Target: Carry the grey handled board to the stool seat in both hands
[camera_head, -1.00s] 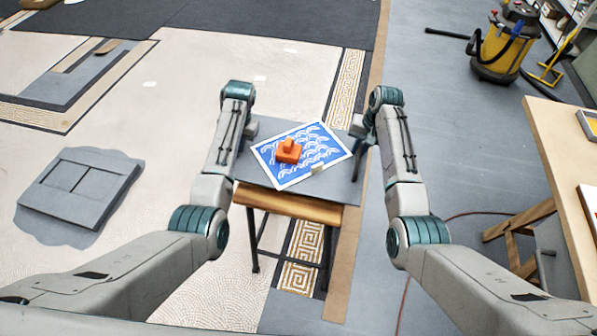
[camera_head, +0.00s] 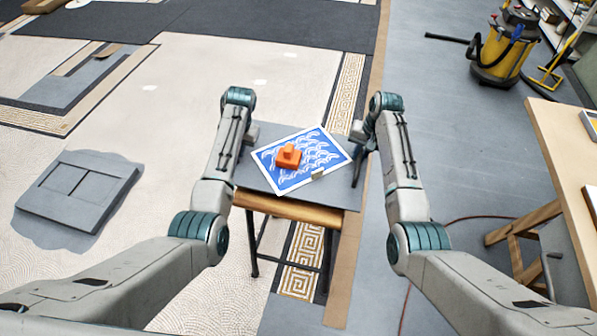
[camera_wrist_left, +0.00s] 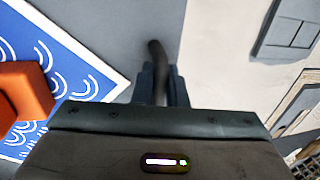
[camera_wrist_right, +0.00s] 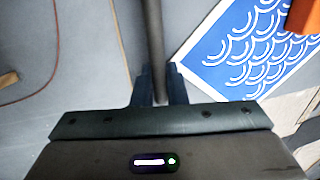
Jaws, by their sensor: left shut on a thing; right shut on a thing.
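The grey board (camera_head: 338,193) is held level between my two grippers, over the wooden stool seat (camera_head: 290,208). The seat's front edge and legs show below it; whether board and seat touch I cannot tell. A blue panel with white scallops (camera_head: 322,150) and an orange block with a knob (camera_head: 289,157) lie on the board. My left gripper (camera_head: 252,133) is shut on the board's dark handle (camera_wrist_left: 157,70) at the left edge. My right gripper (camera_head: 359,135) is shut on the other handle (camera_wrist_right: 154,45) at the right edge.
A wooden table (camera_head: 555,150) stands at the right. A yellow vacuum (camera_head: 497,55) is at the back right. A grey floor slab (camera_head: 78,190) lies at the left. The patterned floor around the stool is mostly clear.

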